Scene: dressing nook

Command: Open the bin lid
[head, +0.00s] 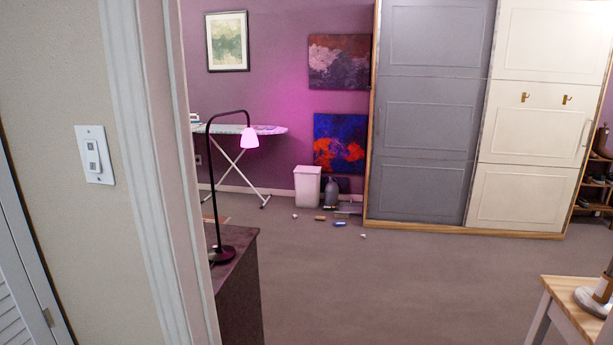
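A white bin (307,187) stands on the floor against the far purple wall, left of the wardrobe. Its top looks covered by a pale lid (307,169), which appears shut, though it is small at this distance. Neither of my grippers shows in the head view.
A doorframe (150,180) and wall fill the left. A dark cabinet (238,290) with a lit lamp (250,138) stands beyond it. A wooden-topped table (570,290) is at lower right. Small items, including a blue one (340,224), lie near the bin. The middle floor is clear.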

